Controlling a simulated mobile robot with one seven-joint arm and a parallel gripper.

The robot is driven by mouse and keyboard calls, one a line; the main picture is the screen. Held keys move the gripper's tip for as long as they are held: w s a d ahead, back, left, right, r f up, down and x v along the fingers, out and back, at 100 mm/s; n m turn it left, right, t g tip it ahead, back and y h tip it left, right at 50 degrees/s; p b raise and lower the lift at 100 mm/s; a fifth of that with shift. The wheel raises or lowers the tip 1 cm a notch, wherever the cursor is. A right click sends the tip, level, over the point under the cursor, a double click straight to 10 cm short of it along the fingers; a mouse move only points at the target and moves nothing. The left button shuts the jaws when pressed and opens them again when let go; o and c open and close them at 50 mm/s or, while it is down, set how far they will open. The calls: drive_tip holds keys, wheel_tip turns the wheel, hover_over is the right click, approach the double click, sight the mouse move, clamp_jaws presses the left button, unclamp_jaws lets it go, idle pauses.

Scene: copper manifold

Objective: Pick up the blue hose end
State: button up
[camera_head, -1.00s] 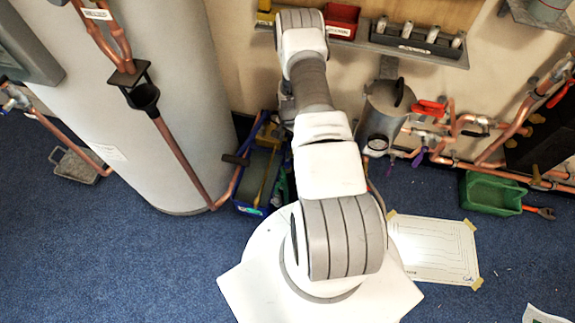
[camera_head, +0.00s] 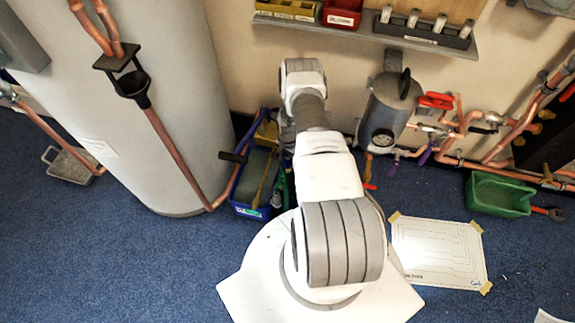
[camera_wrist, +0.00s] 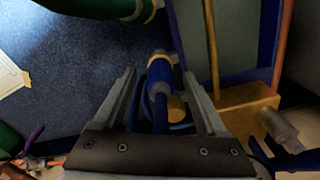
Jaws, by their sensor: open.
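The blue hose end (camera_wrist: 161,88), a blue tube with a tan band near its tip, shows in the wrist view. It lies between the two fingers of my gripper (camera_wrist: 158,76) as seen from the wrist, with a gap on each side. My gripper is open; I cannot tell how far beyond or below the fingertips the hose is. More blue hose curves behind it, partly hidden by the fingers. In the head view my arm hides the hose end and most of the gripper.
A blue tote (camera_head: 249,209) stands on the floor beside the grey tank (camera_head: 172,110); its side is right of the hose in the wrist view. A green curved piece (camera_wrist: 95,8) is at the wrist view's top. A grey vessel (camera_head: 390,105) stands near copper pipes.

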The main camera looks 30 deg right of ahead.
sight(287, 156)
drive_tip(key=shift+f, duration=0.25)
clamp_jaws()
drive_tip(key=shift+r, duration=0.1)
idle(0.3)
wheel_tip(287, 156, up, 4)
drive_tip(key=shift+r+p, duration=0.1)
drive_tip(key=shift+p, duration=1)
drive_tip(key=s+d+r+p, duration=0.3)
drive_tip(key=s+d+r, duration=0.3)
drive_tip(key=s, duration=0.3)
drive_tip(key=shift+d+r, duration=0.3)
drive_tip(key=shift+d, duration=0.45)
drive_tip(key=shift+r+p, duration=1.55)
drive_tip(key=shift+r, duration=0.7)
